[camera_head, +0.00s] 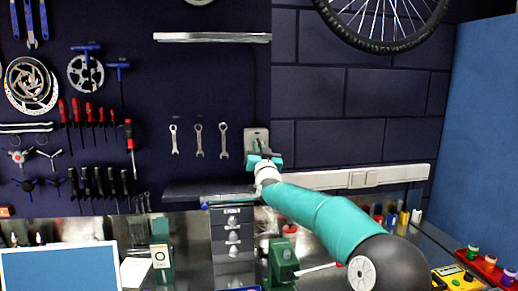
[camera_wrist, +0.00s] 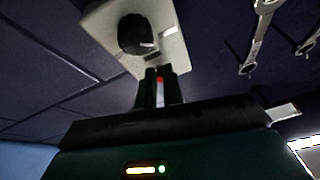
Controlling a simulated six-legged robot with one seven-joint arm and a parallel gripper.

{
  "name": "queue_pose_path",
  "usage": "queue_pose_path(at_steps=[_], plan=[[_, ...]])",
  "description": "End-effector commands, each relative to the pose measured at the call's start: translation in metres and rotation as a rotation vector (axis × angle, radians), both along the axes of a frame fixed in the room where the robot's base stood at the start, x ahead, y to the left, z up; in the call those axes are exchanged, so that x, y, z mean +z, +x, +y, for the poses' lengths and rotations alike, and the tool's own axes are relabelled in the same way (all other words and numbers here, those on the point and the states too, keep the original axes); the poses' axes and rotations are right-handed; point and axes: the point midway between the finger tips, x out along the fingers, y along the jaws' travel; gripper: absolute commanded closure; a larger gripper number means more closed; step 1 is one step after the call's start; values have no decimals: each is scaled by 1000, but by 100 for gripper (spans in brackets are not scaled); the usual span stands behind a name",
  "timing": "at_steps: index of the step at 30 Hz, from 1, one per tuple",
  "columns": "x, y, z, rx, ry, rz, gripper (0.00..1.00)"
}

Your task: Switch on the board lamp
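A pale switch box (camera_head: 256,136) is on the wall, right of the hanging wrenches and below the strip lamp. In the wrist view the box (camera_wrist: 138,32) fills the upper middle, with a round black knob (camera_wrist: 136,34) and a small white mark beside it. A long, narrow strip lamp (camera_head: 212,37) is at the top of the tool board; I cannot tell if it is lit. My gripper (camera_wrist: 160,75) points at the box, its fingertips at the box's near edge, apart from the knob. The fingers are close together, with a narrow red and white strip showing between them. In the head view my gripper (camera_head: 263,158) partly covers the box.
Several wrenches (camera_head: 198,140) hang left of the box; one (camera_wrist: 258,38) is near my gripper in the wrist view. A dark shelf (camera_head: 205,190) and a white rail (camera_head: 358,179) run below. A drawer unit (camera_head: 232,232) and green vise (camera_head: 282,262) stand beneath my arm.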

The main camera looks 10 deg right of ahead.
Motion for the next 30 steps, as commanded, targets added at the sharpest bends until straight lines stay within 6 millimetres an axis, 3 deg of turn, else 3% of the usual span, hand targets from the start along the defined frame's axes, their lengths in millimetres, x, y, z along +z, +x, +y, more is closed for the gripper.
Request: queue_pose_path(at_steps=[14,30], plan=[[3,-2,0,-1,-1,38,100],[14,-4,2,2,-2,300,100]])
